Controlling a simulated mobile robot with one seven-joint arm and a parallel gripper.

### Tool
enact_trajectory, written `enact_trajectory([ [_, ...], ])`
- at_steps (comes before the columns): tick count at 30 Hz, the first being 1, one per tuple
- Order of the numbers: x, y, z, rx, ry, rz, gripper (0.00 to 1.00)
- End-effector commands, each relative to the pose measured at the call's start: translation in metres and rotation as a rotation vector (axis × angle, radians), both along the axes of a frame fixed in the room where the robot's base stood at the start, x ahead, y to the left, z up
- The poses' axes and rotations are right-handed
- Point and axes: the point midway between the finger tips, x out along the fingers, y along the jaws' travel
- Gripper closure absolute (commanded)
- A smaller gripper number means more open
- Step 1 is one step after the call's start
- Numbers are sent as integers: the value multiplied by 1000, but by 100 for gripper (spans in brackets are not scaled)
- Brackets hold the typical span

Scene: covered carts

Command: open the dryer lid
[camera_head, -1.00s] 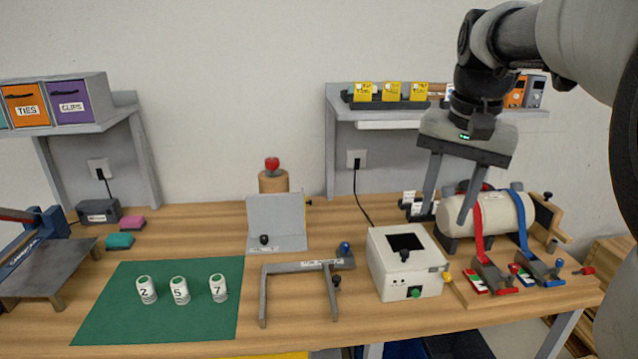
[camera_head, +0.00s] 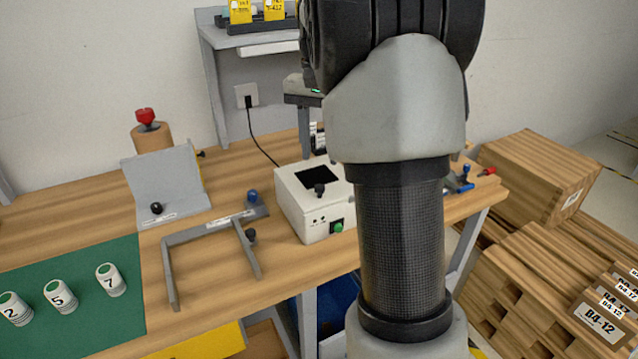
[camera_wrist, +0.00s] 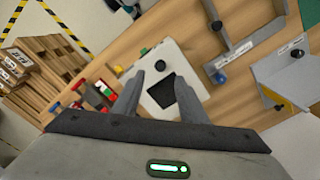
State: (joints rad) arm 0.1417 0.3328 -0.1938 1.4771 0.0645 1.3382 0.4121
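A white box (camera_head: 298,216), which looks like the dryer, stands on the bench left of my forearm. A dark square (camera_head: 317,175) and a black knob (camera_head: 320,189) are on its top, and a green button (camera_head: 337,227) is on its front. In the wrist view the box (camera_wrist: 168,58) lies below and beyond my fingers. Its black knob (camera_wrist: 180,68) shows between the fingertips, apart from them. My gripper (camera_wrist: 163,82) is open and empty, pointing down at the box top. In the head view my arm hides most of the gripper and the box's right side.
A grey bracket frame (camera_head: 210,232) with a blue knob stands left of the box. A grey angled plate (camera_head: 168,185) stands behind it. Red and blue clamp parts (camera_wrist: 90,97) lie close beside the left finger in the wrist view. A shelf (camera_head: 250,45) stands behind.

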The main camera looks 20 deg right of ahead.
Motion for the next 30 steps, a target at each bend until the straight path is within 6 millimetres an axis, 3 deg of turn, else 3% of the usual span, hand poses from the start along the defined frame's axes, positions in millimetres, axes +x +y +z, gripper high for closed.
enact_trajectory([
  [1,-1,1,-15,1,4,1,62],
  [6,0,0,-49,1,3,1,62],
  [12,0,0,-74,1,1,1,62],
  [24,0,0,-82,1,-1,1,62],
  [25,0,0,-82,0,0,1,63],
  [30,0,0,-81,0,0,1,92],
])
